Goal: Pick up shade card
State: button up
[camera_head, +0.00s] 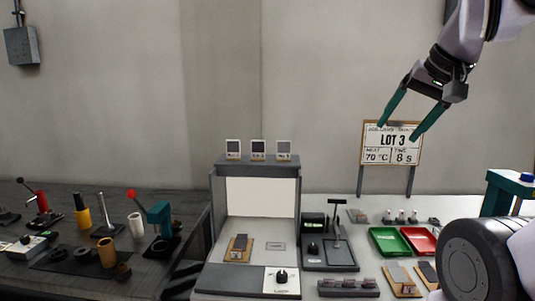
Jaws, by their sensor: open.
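I cannot tell which thing is the shade card. A tan board with a dark patch (239,248) lies inside the open, lit booth (221,163). My gripper (397,131) is open and empty at the upper right, its teal fingers pointing down in front of the LOT 3 sign, well right of the cards.
The LOT 3 sign (391,155) stands behind the bench on two posts. A green tray (390,240), a red tray (421,240) and a black stand (337,246) are right of the booth. A dark bench (60,208) with tools is left.

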aim_at(257, 146)
jog(key=j+z, duration=0.15)
jog(key=j, duration=0.5)
jog(key=j+z, duration=0.2)
jog(key=j, duration=0.45)
jog(key=j+z, duration=0.15)
jog(key=j, duration=0.45)
jog(key=k+j+z, duration=0.15)
jog(key=j, duration=0.5)
jog(key=j+z, duration=0.15)
jog(key=j, duration=0.45)
